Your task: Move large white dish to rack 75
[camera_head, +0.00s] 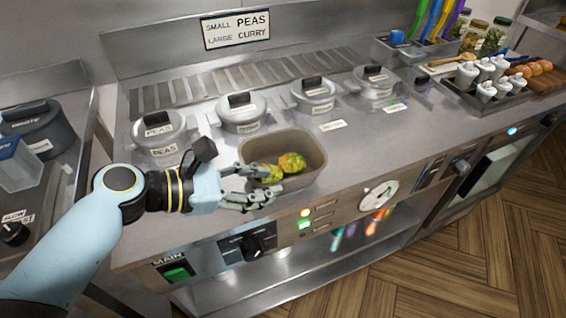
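A deep rectangular dish (316,148), beige-grey rather than clear white, stands on the steel counter in front of the pots. Two yellow-green lumps with orange patches (292,163) lie in it. My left gripper (271,184) reaches in from the left at the dish's near left corner. Its fingers are spread apart, one over the rim and one lower in front of the wall. I cannot tell whether they touch the dish. My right gripper is not in view. I see no dish that is plainly white and no rack marked 75.
Several lidded pots, one labelled peas (160,138), line the counter behind the dish. A tray of white shakers (486,88) stands at the right. A dark pot (38,130) is at the far left.

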